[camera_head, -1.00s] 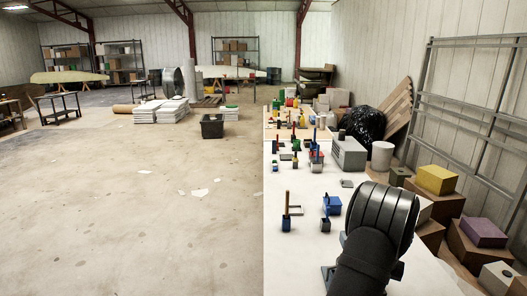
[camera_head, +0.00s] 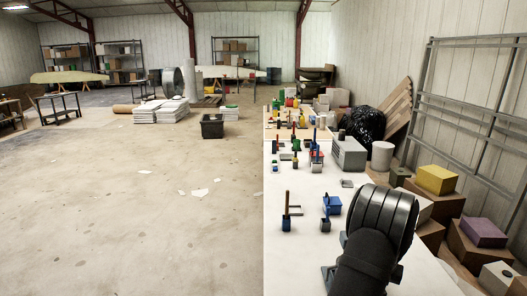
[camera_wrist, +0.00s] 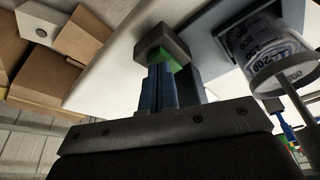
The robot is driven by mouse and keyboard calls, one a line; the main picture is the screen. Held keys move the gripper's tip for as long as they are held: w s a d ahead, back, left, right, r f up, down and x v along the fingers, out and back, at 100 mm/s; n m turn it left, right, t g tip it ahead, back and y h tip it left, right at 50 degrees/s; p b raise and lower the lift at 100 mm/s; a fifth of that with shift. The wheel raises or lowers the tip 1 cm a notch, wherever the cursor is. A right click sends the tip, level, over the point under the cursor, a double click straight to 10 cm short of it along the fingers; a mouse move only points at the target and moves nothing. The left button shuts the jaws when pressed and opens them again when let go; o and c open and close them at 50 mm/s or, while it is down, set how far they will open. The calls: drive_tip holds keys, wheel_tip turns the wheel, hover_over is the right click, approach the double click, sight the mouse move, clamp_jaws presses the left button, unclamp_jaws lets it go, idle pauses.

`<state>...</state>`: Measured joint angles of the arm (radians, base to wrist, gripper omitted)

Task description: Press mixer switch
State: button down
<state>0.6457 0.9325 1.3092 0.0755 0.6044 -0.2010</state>
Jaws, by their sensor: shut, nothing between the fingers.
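In the wrist view, a small grey box with a green button (camera_wrist: 174,66) sits on the white tabletop; I take it to be the mixer switch. My gripper (camera_wrist: 162,68) has its blue fingers shut together, with nothing between them. The fingertips overlap the box's near side and cover part of the green button. They are at or very close to it, but I cannot tell whether it is pressed in. A clear cup with dark printing (camera_wrist: 262,45) stands to the right, with a pale rod in front.
The long white table (camera_head: 300,255) holds blue tool holders (camera_head: 333,205) and a grey machine (camera_head: 348,153). A yellow block (camera_head: 436,179) and a purple block (camera_head: 483,232) sit on boxes at the right. In the wrist view, cardboard boxes (camera_wrist: 85,38) lie beyond the table edge.

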drive_tip(key=shift+f, duration=0.2)
drive_tip(key=s+r, duration=0.5)
drive_tip(key=r, duration=0.4)
idle(0.7)
drive_tip(key=shift+w+f, duration=0.7)
drive_tip(key=shift+f, duration=0.55)
drive_tip(key=shift+w+f, duration=0.7)
drive_tip(key=shift+f, duration=0.6)
drive_tip(key=shift+w+f, duration=0.7)
drive_tip(key=shift+f, duration=0.55)
